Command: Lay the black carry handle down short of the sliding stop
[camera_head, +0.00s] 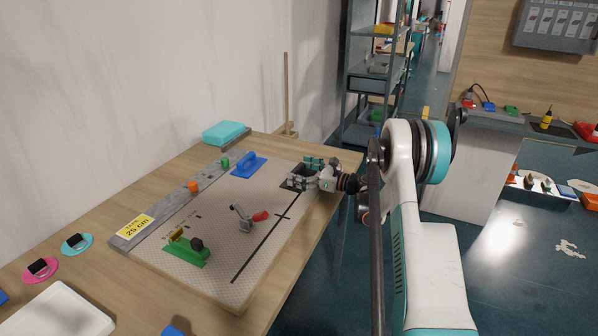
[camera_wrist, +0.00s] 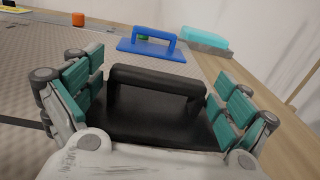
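The black carry handle (camera_wrist: 155,82), a bar on a flat black plate, lies between the two teal-padded fingers of my gripper (camera_wrist: 160,100) in the wrist view. The fingers are spread to either side of it, and I see no clear grip. In the head view my gripper (camera_head: 306,175) is low at the mat's far right, over the dark plate of the handle (camera_head: 288,184). The grey rail (camera_head: 150,219) along the mat's left side carries an orange piece (camera_head: 193,187) and a green piece (camera_head: 225,162). I cannot tell which piece is the sliding stop.
A teal box (camera_head: 226,133) and a wooden post (camera_head: 286,95) are at the table's back.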

